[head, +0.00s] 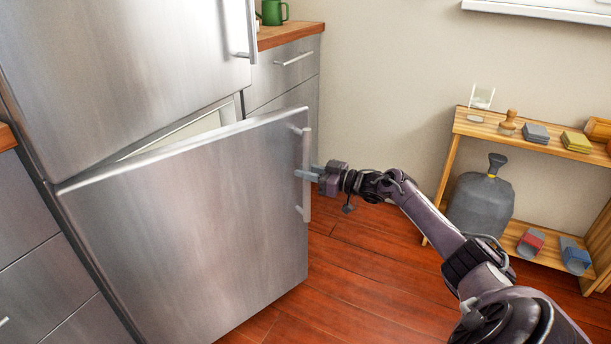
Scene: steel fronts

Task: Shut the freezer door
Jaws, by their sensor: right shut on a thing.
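The steel freezer door (200,215) is the lower door of the fridge-freezer. It stands ajar, hinged at its left, with a wedge-shaped gap along its top edge. A pale strip of the freezer's inside (190,133) shows in that gap. The upright bar handle (306,180) is at the door's right edge. My right gripper (306,174) reaches in from the right and is shut on the handle at about its middle. The fingertips are small, and the far one is partly hidden. My left gripper is not in view.
The upper fridge door (120,65) is shut. Steel drawers (284,75) under a wooden counter stand behind at the right. A wooden shelf (535,133) with a grey sack (482,200) stands at the right wall. The red wooden floor (365,265) before the door is clear.

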